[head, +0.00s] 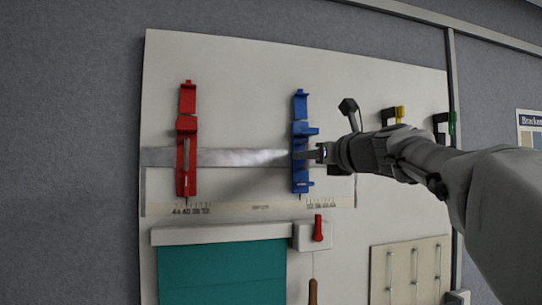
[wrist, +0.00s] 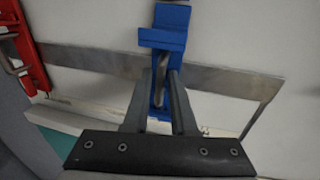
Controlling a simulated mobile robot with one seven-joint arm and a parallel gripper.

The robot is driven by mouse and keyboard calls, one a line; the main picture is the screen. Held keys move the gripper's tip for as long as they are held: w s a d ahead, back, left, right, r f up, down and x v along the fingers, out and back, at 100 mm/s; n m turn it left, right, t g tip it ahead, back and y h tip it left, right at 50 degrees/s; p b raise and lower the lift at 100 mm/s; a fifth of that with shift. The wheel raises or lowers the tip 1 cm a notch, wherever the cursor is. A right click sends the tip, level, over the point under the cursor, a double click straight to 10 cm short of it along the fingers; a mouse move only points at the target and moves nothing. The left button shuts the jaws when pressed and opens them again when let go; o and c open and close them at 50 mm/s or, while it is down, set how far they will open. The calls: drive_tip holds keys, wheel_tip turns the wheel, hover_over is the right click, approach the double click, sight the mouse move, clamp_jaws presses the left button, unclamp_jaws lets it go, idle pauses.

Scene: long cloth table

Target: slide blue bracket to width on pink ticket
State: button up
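The blue bracket (head: 300,130) sits upright on a horizontal grey metal rail (head: 235,157) on the wall panel, right of the red bracket (head: 187,140). My gripper (head: 318,154) reaches it from the right in the head view. In the wrist view the blue bracket (wrist: 163,30) is straight ahead. My gripper's fingers (wrist: 161,78) are close together around its grey upright handle, with little gap, and look shut on it. A printed scale strip (head: 260,207) runs below the rail; its figures are too small to read surely. I see no pink ticket in either view.
A red-handled switch box (head: 318,232) and a teal panel under a pale bar (head: 222,270) are below the rail. Dark hooks with yellow (head: 400,114) and green marks are at the upper right. The rail between the two brackets is clear.

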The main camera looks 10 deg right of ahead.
clamp_jaws()
idle(1.3)
